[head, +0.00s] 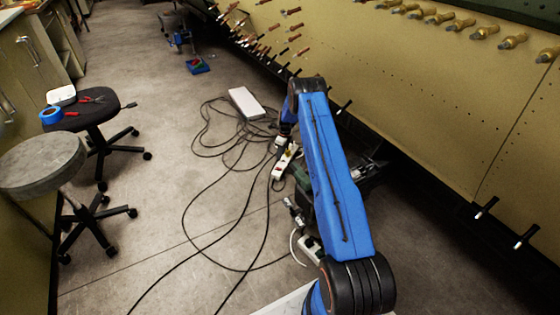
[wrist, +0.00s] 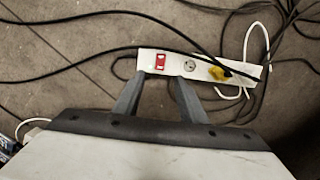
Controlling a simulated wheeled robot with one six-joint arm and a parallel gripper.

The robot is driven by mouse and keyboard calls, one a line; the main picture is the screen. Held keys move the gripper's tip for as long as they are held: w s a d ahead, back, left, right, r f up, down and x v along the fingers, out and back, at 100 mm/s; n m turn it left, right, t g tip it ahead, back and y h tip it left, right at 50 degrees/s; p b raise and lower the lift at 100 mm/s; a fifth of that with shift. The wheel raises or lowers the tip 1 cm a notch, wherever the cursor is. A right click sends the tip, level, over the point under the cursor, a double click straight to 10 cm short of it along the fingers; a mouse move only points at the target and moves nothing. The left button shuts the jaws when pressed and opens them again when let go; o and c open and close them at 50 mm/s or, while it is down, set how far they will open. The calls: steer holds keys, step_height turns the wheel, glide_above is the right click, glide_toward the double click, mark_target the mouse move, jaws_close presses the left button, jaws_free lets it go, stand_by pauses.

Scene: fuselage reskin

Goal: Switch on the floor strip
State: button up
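The white floor strip (wrist: 205,70) lies on the concrete floor, slightly tilted in the wrist view. Its red switch (wrist: 160,61) is near the left end, with a round socket beside it and a yellow plug (wrist: 220,72) towards the right end. My gripper (wrist: 158,77) is open and empty, its two fingertips apart near the strip's near edge, in line with the red switch. I cannot tell the height gap or whether they touch. In the head view the strip (head: 284,162) lies just below my arm's end, which partly hides the area; the fingers are not clear there.
Black cables (head: 215,190) loop over the floor, and one crosses the strip in the wrist view. A white box (head: 246,103) lies beyond the strip. The fuselage panel (head: 420,90) with protruding fasteners stands at right. Two stools (head: 90,108) stand left; open floor lies between.

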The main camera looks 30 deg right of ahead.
step_height(320, 180, up, 7)
steer(key=shift+s+d+f, duration=0.15)
steer(key=shift+s+d, duration=0.1)
steer(key=shift+s, duration=0.1)
stand_by(0.4)
